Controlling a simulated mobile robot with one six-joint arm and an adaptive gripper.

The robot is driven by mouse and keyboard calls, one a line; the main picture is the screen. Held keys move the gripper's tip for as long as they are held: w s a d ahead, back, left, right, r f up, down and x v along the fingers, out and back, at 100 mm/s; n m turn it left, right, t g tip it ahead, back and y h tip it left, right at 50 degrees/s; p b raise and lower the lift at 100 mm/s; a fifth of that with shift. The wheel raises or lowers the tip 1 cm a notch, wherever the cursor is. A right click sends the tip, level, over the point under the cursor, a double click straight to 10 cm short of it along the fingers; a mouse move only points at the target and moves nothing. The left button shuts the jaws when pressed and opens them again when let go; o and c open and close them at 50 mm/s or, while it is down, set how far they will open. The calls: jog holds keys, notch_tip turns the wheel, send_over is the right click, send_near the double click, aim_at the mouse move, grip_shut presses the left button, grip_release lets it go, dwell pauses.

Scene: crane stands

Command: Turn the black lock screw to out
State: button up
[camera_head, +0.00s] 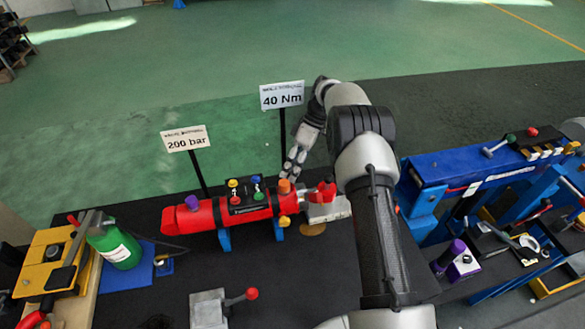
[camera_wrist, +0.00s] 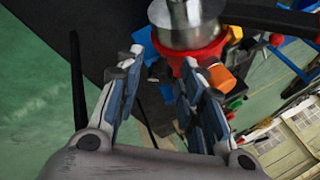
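I cannot clearly make out the black lock screw in either view. The red cylinder (camera_head: 205,216) lies on blue supports on the black bench, with purple, yellow, blue, green and orange knobs on it. In the head view my gripper (camera_head: 291,170) points down behind the cylinder's right end, near the orange knob (camera_head: 284,186). In the wrist view my gripper (camera_wrist: 163,68) has its fingers apart, with nothing clearly held between them. Beyond the fingertips are a bright metal cylinder (camera_wrist: 188,20) with a red collar and the orange knob (camera_wrist: 222,77).
Signs reading 200 bar (camera_head: 186,139) and 40 Nm (camera_head: 282,95) stand on black posts behind the cylinder. A grey block with a red-knobbed lever (camera_head: 210,308) is in front. A blue frame (camera_head: 480,170) stands right.

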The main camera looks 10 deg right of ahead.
jog(key=shift+o, duration=0.2)
notch_tip(320, 180, up, 10)
dwell(0.6)
dwell(0.3)
